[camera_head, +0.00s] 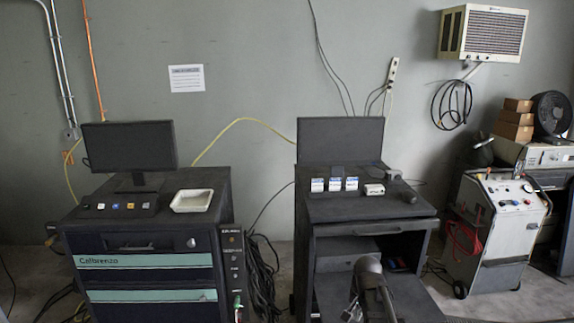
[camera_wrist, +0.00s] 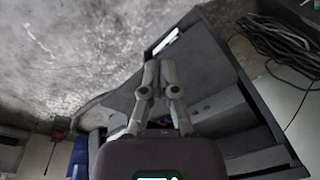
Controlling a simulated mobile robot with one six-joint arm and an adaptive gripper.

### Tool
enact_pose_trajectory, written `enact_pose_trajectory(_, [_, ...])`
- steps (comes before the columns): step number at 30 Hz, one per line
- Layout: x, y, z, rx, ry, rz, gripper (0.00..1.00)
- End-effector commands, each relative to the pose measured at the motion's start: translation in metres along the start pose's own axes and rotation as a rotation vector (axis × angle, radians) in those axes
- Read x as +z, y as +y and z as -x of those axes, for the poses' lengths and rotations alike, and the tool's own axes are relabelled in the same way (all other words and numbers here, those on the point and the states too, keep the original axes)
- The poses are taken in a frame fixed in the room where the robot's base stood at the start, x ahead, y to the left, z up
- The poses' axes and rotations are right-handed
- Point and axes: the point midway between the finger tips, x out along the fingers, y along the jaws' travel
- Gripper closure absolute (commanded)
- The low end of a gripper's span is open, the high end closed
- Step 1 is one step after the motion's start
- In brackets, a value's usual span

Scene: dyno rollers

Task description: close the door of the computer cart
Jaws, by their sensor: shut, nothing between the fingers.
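The computer cart (camera_head: 303,225) is dark and stands in the middle of the head view, with a monitor (camera_head: 340,140) on top. Its front compartment is open and shows a dark interior with shelves. A dark panel, seemingly its door (camera_head: 413,300), lies low and outward in front of the opening. My arm rises in front and hides part of the panel. In the wrist view my gripper (camera_wrist: 160,68) has its fingers together and empty, over a dark panel with a pale handle-like strip (camera_wrist: 166,42). I cannot tell whether the fingers touch it.
A second dark cart (camera_head: 145,240) with a monitor and white tray stands at left, with cables (camera_head: 262,280) between the carts. A grey machine (camera_head: 497,235) on wheels stands at right. Small boxes (camera_head: 334,184) sit on the computer cart's top.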

Motion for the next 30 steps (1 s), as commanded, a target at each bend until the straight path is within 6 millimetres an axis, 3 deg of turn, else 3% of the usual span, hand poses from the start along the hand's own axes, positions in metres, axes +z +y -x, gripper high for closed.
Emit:
enact_pose_trajectory(1, [0.021,0.007,-0.003,0.009,-0.006,0.073,1.0])
enact_pose_trajectory(3, [0.041,0.012,-0.004,0.023,-0.018,0.185,1.0])
enact_pose_trajectory(10, [0.092,0.028,-0.007,0.053,-0.055,0.486,1.0])
enact_pose_trajectory(15, [0.108,0.034,-0.007,0.063,-0.07,0.595,1.0])
enact_pose_trajectory(25, [0.109,0.034,-0.007,0.064,-0.074,0.616,1.0])
enact_pose_trajectory(30, [0.109,0.034,-0.007,0.064,-0.073,0.615,0.52])
